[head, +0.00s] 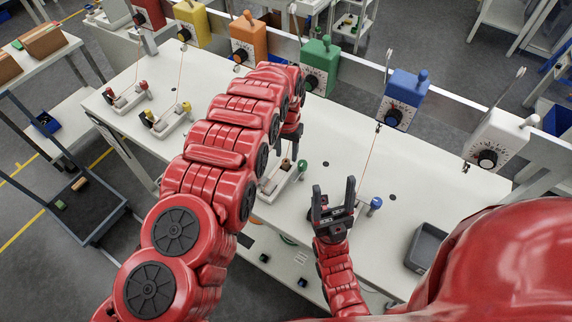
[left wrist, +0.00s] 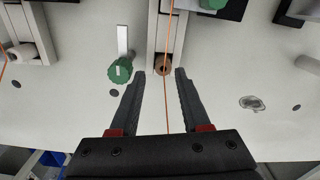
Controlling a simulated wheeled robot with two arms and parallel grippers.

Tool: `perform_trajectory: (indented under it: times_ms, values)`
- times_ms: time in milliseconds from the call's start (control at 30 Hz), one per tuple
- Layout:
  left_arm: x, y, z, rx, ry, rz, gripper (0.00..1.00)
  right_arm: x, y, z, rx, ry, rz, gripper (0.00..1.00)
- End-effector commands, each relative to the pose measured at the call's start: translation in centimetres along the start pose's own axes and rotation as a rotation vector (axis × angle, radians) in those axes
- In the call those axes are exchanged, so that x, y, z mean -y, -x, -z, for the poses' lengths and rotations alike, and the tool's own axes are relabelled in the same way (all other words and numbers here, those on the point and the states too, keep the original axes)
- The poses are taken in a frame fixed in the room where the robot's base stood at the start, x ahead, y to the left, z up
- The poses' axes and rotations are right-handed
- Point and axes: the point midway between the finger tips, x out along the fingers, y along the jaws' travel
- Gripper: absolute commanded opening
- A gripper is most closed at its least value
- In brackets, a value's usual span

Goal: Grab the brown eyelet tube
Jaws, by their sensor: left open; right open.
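The brown eyelet tube (left wrist: 164,66) shows in the left wrist view as a small brown ring at the near end of a light fixture, beside a green knob (left wrist: 121,72). An orange cord (left wrist: 167,110) runs over it. My left gripper (left wrist: 160,74) is open, its fingertips either side of the tube in the picture; I cannot tell how far above it they are. In the head view my left arm largely covers this gripper, and the tube appears small near the fixture (head: 279,181). My right gripper (head: 334,197) is open and empty over the table's front part.
The white table (head: 440,190) carries similar fixtures with red (head: 143,85) and yellow (head: 187,106) knobs, and a blue knob (head: 376,203) at right. Coloured dial boxes, such as the green one (head: 318,62), line a rail behind. A grey bin (head: 426,246) sits front right.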

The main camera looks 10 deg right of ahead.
Motion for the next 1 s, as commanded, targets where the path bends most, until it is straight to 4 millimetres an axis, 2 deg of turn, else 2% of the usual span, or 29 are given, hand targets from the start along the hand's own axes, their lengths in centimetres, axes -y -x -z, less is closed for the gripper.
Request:
perform_trajectory:
  times_ms: [167,400,533,967,1000]
  values:
    - [0.1,-1.0,0.0,0.003,0.000,0.000,0.47,-0.1,-1.4,0.2,0.000,0.000,0.000,0.67]
    - [0.3,-2.8,0.2,0.002,-0.001,0.001,0.47,-0.1,-2.1,0.4,0.000,0.000,0.000,0.67]
    - [0.4,-4.5,0.3,0.000,0.000,0.002,0.47,-0.1,-1.0,0.2,0.000,0.000,0.000,0.67]
    - [0.3,-5.0,0.3,0.001,0.000,0.000,0.47,0.0,-0.7,0.1,0.000,0.000,0.000,0.67]
    - [0.3,-5.0,0.3,0.001,0.000,0.000,0.41,0.0,-0.7,0.1,0.000,0.000,0.000,0.67]
